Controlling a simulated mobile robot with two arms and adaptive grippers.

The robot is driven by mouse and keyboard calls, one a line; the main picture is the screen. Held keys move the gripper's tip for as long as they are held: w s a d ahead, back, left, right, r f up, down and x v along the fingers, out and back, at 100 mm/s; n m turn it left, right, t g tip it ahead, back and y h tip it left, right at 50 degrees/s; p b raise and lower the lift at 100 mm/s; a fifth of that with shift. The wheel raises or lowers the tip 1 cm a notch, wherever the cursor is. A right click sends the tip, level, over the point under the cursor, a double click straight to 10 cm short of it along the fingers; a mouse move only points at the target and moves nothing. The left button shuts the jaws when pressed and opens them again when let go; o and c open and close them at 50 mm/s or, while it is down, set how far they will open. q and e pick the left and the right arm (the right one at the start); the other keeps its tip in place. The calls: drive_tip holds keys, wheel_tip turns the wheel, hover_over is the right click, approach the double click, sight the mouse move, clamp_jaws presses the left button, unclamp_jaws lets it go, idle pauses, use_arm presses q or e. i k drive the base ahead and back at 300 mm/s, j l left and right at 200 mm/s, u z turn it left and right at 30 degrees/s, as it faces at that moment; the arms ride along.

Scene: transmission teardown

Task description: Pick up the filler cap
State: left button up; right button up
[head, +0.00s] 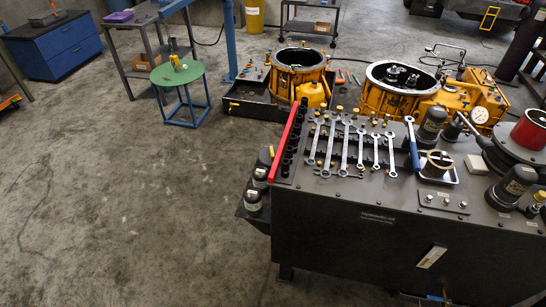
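I cannot pick out the filler cap for certain. A small yellow item (174,60) stands with a dark item on the green round stool (167,75) at the upper left; it is too small to identify. Several small yellow pieces, one of them here (340,109), lie around the wrenches on the dark workbench at the right. Neither my left nor my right gripper shows in the head view.
The dark workbench (350,240) carries wrenches (360,147), a red bar (287,138) and black bottles (511,186). Yellow transmission housings (310,88) stand behind it. A grey cart (130,70) and blue cabinet (66,55) are at the upper left. The left floor is clear.

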sight(266, 156)
drive_tip(key=z, duration=1.65)
drive_tip(key=u, duration=1.6)
drive_tip(key=i+j+z, duration=0.2)
drive_tip(key=z, duration=0.2)
drive_tip(key=i+j+z, duration=0.15)
drive_tip(key=j+z, duration=0.25)
